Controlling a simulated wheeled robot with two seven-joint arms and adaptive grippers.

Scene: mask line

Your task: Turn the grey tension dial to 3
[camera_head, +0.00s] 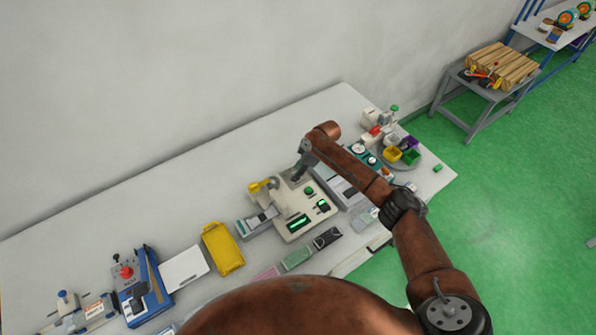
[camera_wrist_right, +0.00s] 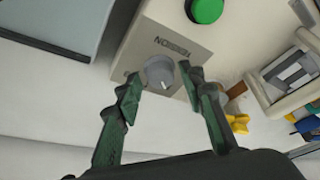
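The grey tension dial (camera_wrist_right: 160,74) is a small round knob with a pale pointer mark, on a beige box lettered TENSION (camera_wrist_right: 185,47). In the right wrist view my right gripper (camera_wrist_right: 160,82) is open, with its two green fingertips on either side of the dial. I cannot tell whether the fingers touch it. In the head view my right gripper (camera_head: 298,172) is over the back of the beige machine (camera_head: 291,225) and hides the dial. The scale numbers are not readable. My left gripper is not in view.
A yellow part (camera_head: 262,185) stands on the machine's left side. A yellow tray (camera_head: 222,250) lies further left. Bins and small devices crowd the right; the table's back left is clear.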

